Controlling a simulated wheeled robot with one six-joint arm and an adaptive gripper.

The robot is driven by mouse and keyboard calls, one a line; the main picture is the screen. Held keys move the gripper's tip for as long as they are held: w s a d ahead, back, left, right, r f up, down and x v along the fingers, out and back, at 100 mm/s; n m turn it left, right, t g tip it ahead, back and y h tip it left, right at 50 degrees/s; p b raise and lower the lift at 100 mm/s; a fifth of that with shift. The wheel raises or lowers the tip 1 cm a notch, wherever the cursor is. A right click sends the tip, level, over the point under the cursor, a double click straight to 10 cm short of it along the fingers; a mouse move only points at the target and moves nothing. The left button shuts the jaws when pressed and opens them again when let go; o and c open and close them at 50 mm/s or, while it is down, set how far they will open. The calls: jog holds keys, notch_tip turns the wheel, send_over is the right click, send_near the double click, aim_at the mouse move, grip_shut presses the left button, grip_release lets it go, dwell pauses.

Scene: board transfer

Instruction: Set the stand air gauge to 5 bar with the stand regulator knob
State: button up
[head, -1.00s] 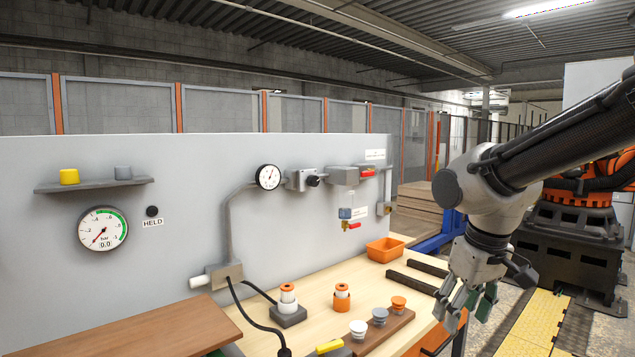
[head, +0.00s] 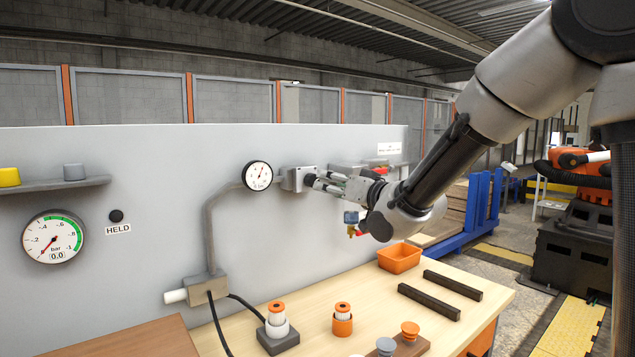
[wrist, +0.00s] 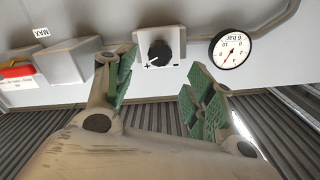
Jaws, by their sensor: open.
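The stand regulator is a light grey block (head: 290,179) on the panel, with a black knob (wrist: 160,52) that shows a white pointer line and plus and minus marks. My gripper (wrist: 158,76) is open, its green-padded fingers apart on either side of the knob in the picture. I cannot tell whether they touch it. In the head view my gripper (head: 330,184) reaches the front of the block and partly hides the knob. The round white stand air gauge (head: 257,175) is beside the block; it also shows upside down in the wrist view (wrist: 232,48). Its exact reading is too small to tell.
A larger gauge (head: 54,237) reads 0.0 bar, beside a HELD label (head: 118,229).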

aim_at(312, 180)
jog(key=x, duration=0.7)
jog(key=shift+w+a+f, duration=0.1)
jog(key=shift+w, duration=0.05)
jog(key=c, duration=1)
